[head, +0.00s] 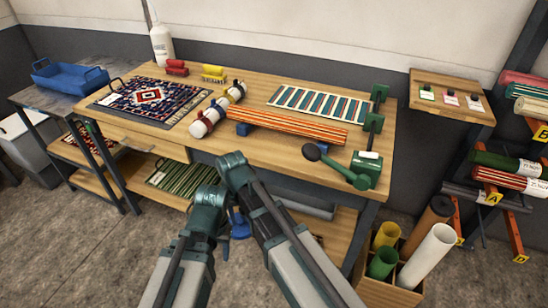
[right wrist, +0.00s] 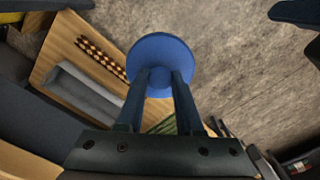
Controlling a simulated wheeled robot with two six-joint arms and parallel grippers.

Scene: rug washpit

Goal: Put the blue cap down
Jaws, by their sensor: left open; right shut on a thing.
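The blue cap (right wrist: 160,52) is a round blue disc with a short stem, held between the fingertips of my right gripper (right wrist: 160,80). In the head view the blue cap (head: 240,226) shows low between my two arms, in front of the workbench and off its top. My right gripper is shut on it; its fingers are mostly hidden behind my arms in the head view. My left gripper (head: 222,242) is open, lower and just left of the cap, and partly hidden by its own arm.
The workbench (head: 375,105) holds a patterned rug (head: 152,97), a striped rug (head: 310,107), a rolled rug (head: 285,128) and a green clamp device (head: 366,168). A blue tray (head: 68,78) stands on the left side table. A tube box (head: 388,293) stands right. The lower shelf (right wrist: 62,50) is close by.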

